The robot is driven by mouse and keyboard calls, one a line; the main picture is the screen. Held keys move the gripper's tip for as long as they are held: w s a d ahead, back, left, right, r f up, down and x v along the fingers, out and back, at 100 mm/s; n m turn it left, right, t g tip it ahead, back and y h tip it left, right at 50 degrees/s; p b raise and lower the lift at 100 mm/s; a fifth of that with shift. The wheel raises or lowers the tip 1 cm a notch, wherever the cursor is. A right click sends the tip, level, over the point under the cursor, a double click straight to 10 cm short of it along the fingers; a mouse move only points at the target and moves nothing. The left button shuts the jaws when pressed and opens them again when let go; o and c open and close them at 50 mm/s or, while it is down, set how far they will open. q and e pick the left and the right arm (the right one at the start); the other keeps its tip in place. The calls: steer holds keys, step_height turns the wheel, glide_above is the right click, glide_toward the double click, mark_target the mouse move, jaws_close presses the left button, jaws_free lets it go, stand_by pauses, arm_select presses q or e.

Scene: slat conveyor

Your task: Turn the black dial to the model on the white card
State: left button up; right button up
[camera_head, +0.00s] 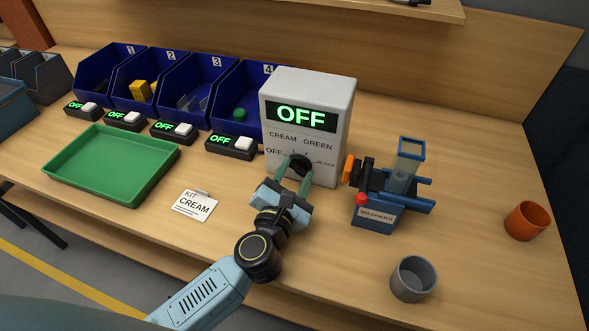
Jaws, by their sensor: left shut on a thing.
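The black dial (300,163) is on the front of a grey box (342,113), with CREAM, GREEN, OFF and BLACK lettered around it. The box's display (300,117) reads OFF in green. The white card (194,205) stands on the table and reads KIT CREAM. My left gripper (295,172) is at the front of the box, its fingers shut on the dial. The fingers partly cover the dial, so where its pointer stands cannot be told. My right gripper does not show.
A green tray (70,181) lies at left. Blue bins (187,97) numbered 1 to 4 stand behind small units reading OFF. A blue device (376,211) stands right of the box. A grey cup (413,282) and an orange cup (526,222) stand farther right.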

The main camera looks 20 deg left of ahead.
arm_select(q)
steer(key=m+p, duration=0.3)
steer(key=shift+d+r, duration=0.1)
steer(key=shift+f+m+p, duration=0.2)
steer(key=shift+m+p, duration=1.2)
steer(key=shift+m, duration=0.6)
steer(key=o, duration=1)
steer(key=s+b, duration=0.1)
steer(key=s, duration=1.2)
steer(key=shift+s+a, duration=0.2)
